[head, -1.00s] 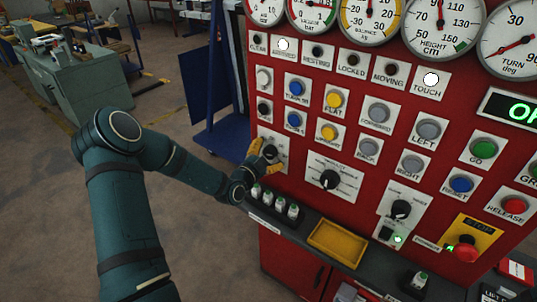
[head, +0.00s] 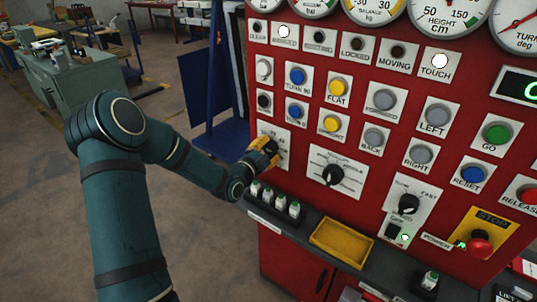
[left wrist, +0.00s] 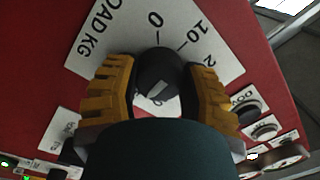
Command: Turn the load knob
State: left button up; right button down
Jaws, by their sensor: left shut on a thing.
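The load knob (left wrist: 157,72) is a round black knob on a white plate (left wrist: 112,28) marked "LOAD KG" with 0, 10 and 20 in the left wrist view. My left gripper (left wrist: 158,88) has its two yellow ribbed fingers on either side of the knob and is shut on it. In the head view my left gripper (head: 267,149) is at the white plate (head: 283,150) on the left side of the red panel, and its fingers hide the knob. My right gripper is not in view.
The red panel (head: 296,207) carries several buttons, lamps and gauges. A black knob (head: 333,174) sits right of the load plate.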

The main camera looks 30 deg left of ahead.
pick_arm(q)
jog(key=o, duration=1.2)
jog(key=s, duration=1.2)
jog(key=shift+a+f, duration=0.1)
jog(key=shift+a, duration=0.05)
